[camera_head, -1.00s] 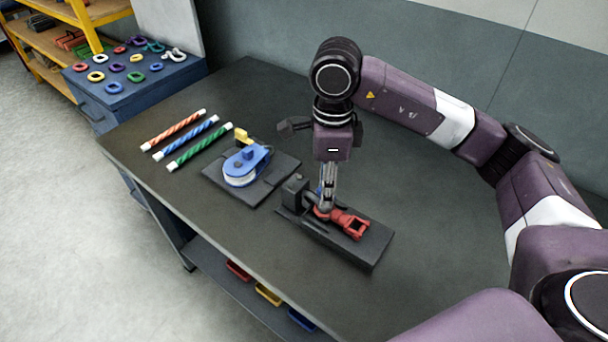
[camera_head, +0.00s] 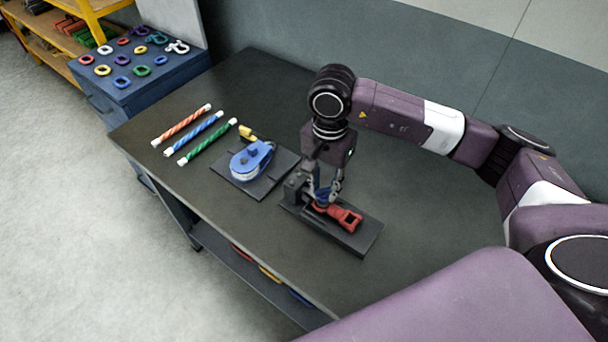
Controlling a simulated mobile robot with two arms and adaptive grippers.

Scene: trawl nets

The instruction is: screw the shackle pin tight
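The red shackle (camera_head: 346,217) lies in a black fixture (camera_head: 354,239) on the dark workbench, with its fork end toward the lower right. A blue part (camera_head: 322,195), which looks like the shackle pin, stands at its left end. My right gripper (camera_head: 324,194) points down over that end, with one finger on each side of the blue part. The fingertips partly hide the pin, and whether they touch it is unclear. My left gripper is not in view.
A blue pulley block (camera_head: 250,160) with a yellow part sits on a black plate left of the fixture. Orange, blue and green (camera_head: 207,143) striped rods lie farther left. A blue cabinet (camera_head: 150,88) with coloured rings stands beyond. The bench right of the fixture is clear.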

